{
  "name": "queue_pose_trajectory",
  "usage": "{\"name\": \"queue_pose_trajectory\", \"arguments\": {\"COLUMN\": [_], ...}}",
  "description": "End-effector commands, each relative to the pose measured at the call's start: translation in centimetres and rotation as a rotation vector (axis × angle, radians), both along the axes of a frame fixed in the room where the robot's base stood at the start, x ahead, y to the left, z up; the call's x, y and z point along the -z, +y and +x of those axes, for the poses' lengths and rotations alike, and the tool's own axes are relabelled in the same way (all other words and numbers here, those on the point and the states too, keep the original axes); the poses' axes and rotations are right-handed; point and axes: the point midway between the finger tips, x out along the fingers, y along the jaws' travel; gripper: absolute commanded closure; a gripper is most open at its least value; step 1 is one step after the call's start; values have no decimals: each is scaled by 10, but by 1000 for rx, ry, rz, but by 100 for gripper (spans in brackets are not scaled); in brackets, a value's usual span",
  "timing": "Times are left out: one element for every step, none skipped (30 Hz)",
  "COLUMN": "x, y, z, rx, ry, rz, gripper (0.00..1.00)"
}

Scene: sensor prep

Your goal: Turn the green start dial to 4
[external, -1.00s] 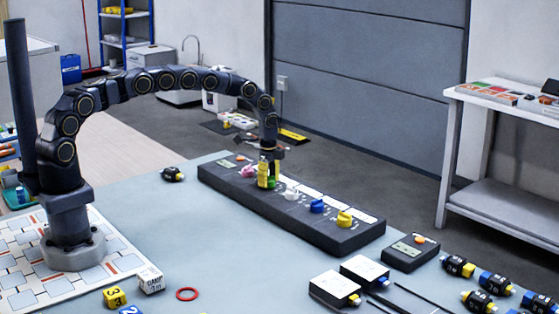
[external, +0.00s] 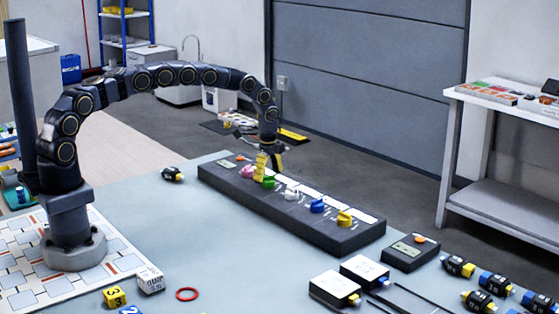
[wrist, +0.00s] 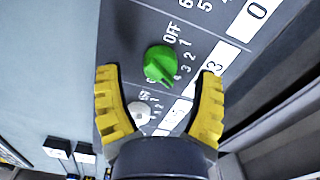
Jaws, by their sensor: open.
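The green start dial (external: 268,182) sits on the long dark panel (external: 225,188), between a pink dial and a white dial. In the wrist view the green dial (wrist: 158,64) has OFF and several numbers printed around its right side. Its ridge slants toward the lower right, with its lower end close to the 4; I cannot tell the exact setting. My gripper (external: 268,163) is above the dial, apart from it.
A pink dial (external: 247,171), white dial (external: 291,194), blue dial (external: 317,206) and yellow dial (external: 344,218) share the panel. A small dark box (external: 410,252) stands by its right end. The table left of the panel is mostly clear.

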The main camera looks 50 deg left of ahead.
Motion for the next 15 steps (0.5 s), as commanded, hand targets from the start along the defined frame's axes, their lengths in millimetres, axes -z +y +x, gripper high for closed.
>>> {"name": "queue_pose_trajectory", "arguments": {"x": [-10,-16,-24,-30,-36,-45,-51,-58,-68,-74,-79,-86,-90,-94,-98], "y": [0,0,0,0,0,0,0,0,0,0,0,0,0,0,0], "z": [1,1,2,2,2,1,1,1,2,2,2,1,1,1,1], "rx": [0,-1,-1,-1,-1,-1,-1,-1,-1,-1,0,0,0,1,1], "ry": [-6,-7,-9,-9,-8,-6,-6,-7,-9,-9,-8,-6,-5,-5,-5], "rz": [1,1,0,0,0,1,1,0,-1,-1,0,1,0,0,-1], "gripper": [33,33,33,33,33,33,33,33,33,33,33,33,33,33,33]}}
